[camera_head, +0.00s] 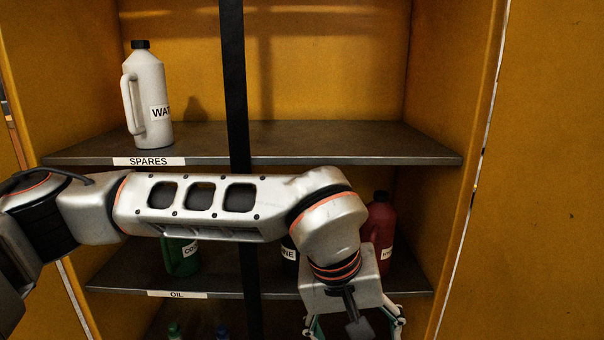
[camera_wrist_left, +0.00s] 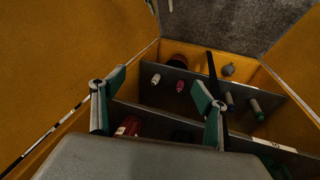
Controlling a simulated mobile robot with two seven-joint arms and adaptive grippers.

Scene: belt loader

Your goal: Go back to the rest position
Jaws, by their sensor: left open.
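My left arm reaches in from the left across the front of the cabinet, between the SPARES shelf and the OIL shelf. My left gripper (camera_head: 355,329) hangs at the arm's end, pointing down, low and right of centre in the head view. Its lower part is cut off by the picture's edge. In the left wrist view the two green-padded fingers (camera_wrist_left: 158,92) stand wide apart with nothing between them. My right gripper is not in view.
A white bottle (camera_head: 148,98) stands on the SPARES shelf (camera_head: 300,146). A green bottle (camera_head: 182,260), a dark bottle (camera_head: 289,256) and a red bottle (camera_head: 380,225) stand on the OIL shelf (camera_head: 120,277), partly behind my arm. A black upright (camera_head: 236,80) crosses the cabinet front.

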